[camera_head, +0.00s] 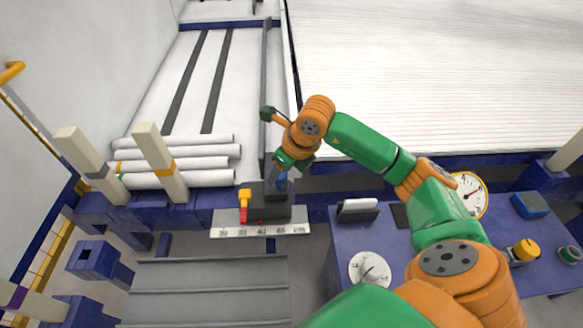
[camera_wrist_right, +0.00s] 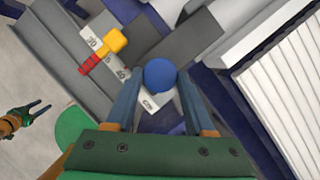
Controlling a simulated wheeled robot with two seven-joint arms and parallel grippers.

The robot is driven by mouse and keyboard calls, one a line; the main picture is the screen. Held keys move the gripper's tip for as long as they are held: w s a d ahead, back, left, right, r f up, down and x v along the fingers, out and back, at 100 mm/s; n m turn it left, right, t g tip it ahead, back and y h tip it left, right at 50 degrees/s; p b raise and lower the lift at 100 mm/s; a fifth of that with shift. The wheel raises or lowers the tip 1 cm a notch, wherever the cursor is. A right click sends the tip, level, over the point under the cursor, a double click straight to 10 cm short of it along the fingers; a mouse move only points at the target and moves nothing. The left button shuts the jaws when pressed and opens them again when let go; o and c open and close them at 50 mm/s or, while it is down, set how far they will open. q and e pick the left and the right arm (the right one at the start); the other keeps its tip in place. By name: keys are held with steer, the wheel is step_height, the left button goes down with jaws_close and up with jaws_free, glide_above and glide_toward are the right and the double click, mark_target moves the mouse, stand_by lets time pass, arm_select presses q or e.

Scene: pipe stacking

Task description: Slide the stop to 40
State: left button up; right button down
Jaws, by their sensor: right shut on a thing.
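The stop is a dark grey block (camera_head: 276,213) at the ruler, in the middle of the head view. It carries a round blue knob, which shows in the right wrist view (camera_wrist_right: 160,75). My right gripper (camera_head: 281,181) is shut on this knob, one finger on each side. A yellow piece (camera_head: 244,197) with a red end (camera_head: 243,215) is at the block's left side, near the 35 mark. My left gripper (camera_wrist_right: 38,111) is open and empty at the wrist view's left edge.
Several white pipes (camera_head: 186,161) lie on the left between cream posts (camera_head: 161,161). A grey ribbed tray (camera_head: 205,290) lies below the ruler. A blue bench at right holds a white dial (camera_head: 369,268), a gauge (camera_head: 468,194) and a yellow knob (camera_head: 525,250).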

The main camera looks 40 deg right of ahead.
steer(key=shift+w+a, duration=0.15)
steer(key=shift+a, duration=0.05)
steer(key=shift+d, duration=0.1)
steer(key=c, duration=0.7)
jaws_free()
steer(key=shift+d, duration=0.2)
steer(key=o, duration=0.4)
steer(key=shift+s, duration=0.2)
arm_select(q)
steer(key=shift+s+d+r+p, duration=0.5)
steer(key=shift+r+p, duration=0.15)
arm_select(e)
steer(key=shift+o, duration=0.2)
steer(key=v, duration=0.7)
arm_select(q)
steer(key=shift+d, duration=0.1)
